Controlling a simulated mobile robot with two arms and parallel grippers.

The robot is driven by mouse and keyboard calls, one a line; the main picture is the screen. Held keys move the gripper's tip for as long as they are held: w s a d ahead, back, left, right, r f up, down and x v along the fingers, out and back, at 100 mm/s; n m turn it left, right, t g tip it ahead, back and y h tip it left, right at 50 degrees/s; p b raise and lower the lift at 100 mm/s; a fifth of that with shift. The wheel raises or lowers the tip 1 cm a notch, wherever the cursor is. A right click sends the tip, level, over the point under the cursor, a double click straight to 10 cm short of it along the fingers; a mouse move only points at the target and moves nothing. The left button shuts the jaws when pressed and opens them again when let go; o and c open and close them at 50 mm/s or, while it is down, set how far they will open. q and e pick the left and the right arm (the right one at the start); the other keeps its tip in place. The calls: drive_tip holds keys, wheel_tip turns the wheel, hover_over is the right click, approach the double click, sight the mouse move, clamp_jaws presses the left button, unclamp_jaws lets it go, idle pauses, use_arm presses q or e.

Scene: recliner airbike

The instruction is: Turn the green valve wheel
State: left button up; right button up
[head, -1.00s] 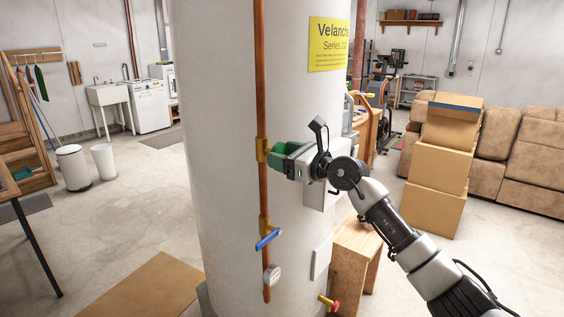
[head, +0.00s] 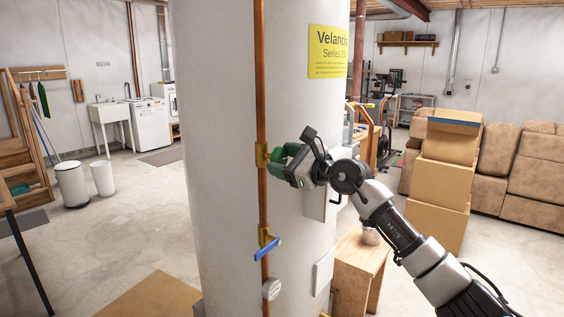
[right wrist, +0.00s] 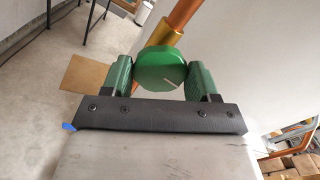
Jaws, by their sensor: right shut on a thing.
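The green valve wheel (right wrist: 160,68) sits on a brass fitting (right wrist: 157,48) of the copper pipe in the right wrist view. My right gripper (right wrist: 163,76) has one green finger on each side of the wheel and is shut on it. A light pointer mark shows on the wheel's face. In the head view, my right gripper (head: 277,160) reaches in from the right to the brass fitting (head: 262,155). The wheel is hard to tell from the green fingers there. My left gripper is not in view.
The copper pipe (head: 261,90) runs up a large white tank (head: 215,130). A blue lever (head: 267,249) and a gauge (head: 271,289) are lower on the pipe. A wooden stool (head: 357,262) and stacked boxes (head: 437,210) stand to the right. Open floor lies left.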

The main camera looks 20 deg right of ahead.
drive_tip(key=shift+f+n+b, duration=0.35)
drive_tip(key=shift+n+b, duration=0.15)
drive_tip(key=shift+b, duration=0.2)
drive_tip(key=o, duration=0.4)
drive_tip(key=shift+r+n, duration=0.2)
drive_tip(key=shift+n, duration=0.1)
drive_tip(key=shift+o, duration=0.7)
drive_tip(key=shift+r, duration=0.1)
drive_tip(key=shift+d, duration=0.1)
drive_tip(key=shift+b+v, duration=0.65)
drive_tip(key=shift+v, duration=1.3)
drive_tip(key=shift+s+d, duration=0.3)
drive_tip(key=shift+s, duration=0.15)
